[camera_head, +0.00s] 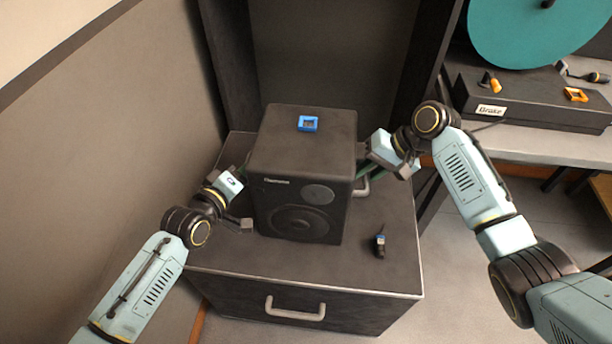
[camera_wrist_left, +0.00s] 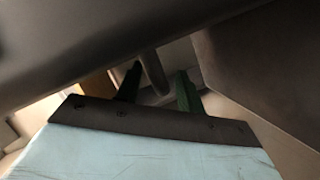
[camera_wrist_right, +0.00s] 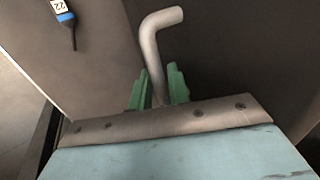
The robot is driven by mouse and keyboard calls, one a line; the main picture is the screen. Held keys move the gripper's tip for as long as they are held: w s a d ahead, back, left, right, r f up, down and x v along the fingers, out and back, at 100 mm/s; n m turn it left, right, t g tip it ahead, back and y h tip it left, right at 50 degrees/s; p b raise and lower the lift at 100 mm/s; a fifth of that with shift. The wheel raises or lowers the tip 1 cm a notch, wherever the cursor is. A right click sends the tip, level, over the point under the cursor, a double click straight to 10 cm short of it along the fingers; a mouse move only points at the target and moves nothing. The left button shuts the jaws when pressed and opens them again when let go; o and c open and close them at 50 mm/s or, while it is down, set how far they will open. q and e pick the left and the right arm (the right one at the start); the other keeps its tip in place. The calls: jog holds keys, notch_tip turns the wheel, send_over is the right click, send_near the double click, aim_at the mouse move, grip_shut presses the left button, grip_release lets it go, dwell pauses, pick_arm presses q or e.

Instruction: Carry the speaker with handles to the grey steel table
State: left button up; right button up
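The black speaker (camera_head: 305,150) stands upright on a dark cabinet with a drawer (camera_head: 215,252). A grey bar handle (camera_head: 362,187) shows on its right side. My right gripper (camera_head: 366,172) is at that handle. In the right wrist view its green fingers (camera_wrist_right: 160,88) lie close on both sides of the handle (camera_wrist_right: 152,50) and look closed on it. My left gripper (camera_head: 243,198) is at the speaker's left side. In the left wrist view its fingers (camera_wrist_left: 158,88) are spread, with the left handle (camera_wrist_left: 153,70) between them and gaps beside it. A grey table (camera_head: 540,143) is at the right.
A blue square piece (camera_head: 308,123) lies on the speaker. A small tagged dark device (camera_head: 380,242) lies on the cabinet top. A dark box (camera_head: 530,108), a teal disc (camera_head: 540,30) and small orange items occupy the grey table. A wall (camera_head: 130,110) is close on the left.

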pick_arm(q)
jog(key=c, duration=0.4)
pick_arm(e)
jog(key=c, duration=0.4)
pick_arm(q)
grip_shut()
jog(key=shift+f, duration=0.1)
dwell(0.7)
jog(key=shift+w+r, duration=0.15)
jog(key=shift+r, duration=0.15)
pick_arm(e)
jog(key=shift+w+r, duration=0.15)
jog(key=shift+r, duration=0.05)
